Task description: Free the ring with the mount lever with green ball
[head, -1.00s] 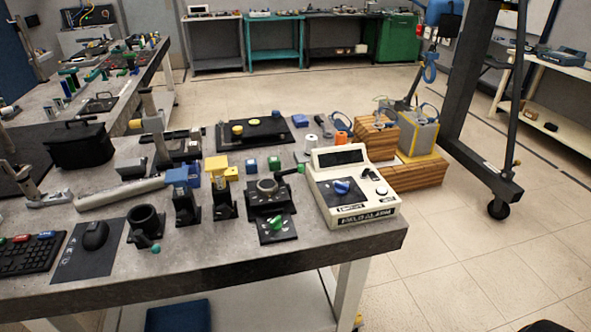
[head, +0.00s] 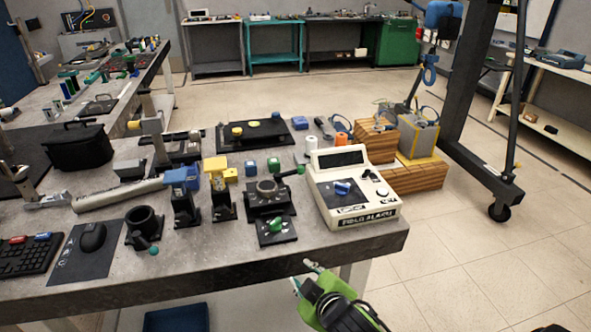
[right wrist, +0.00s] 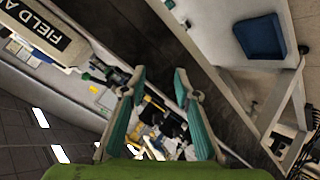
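A black mount (head: 257,205) with a grey ring (head: 267,188) in its top stands near the table's front edge, left of the alarm box. A dark lever runs right from the mount and ends in a green ball (head: 300,170). My right gripper (head: 304,276) is in front of the table edge, low and to the right of the mount, apart from it. In the right wrist view its two teal-padded fingers (right wrist: 160,78) are spread with nothing held between them. My left gripper is not in view.
A white alarm box (head: 357,190) stands right of the mount. A plate with a green knob (head: 276,226) lies in front. The table's front edge (head: 250,262) lies between gripper and mount.

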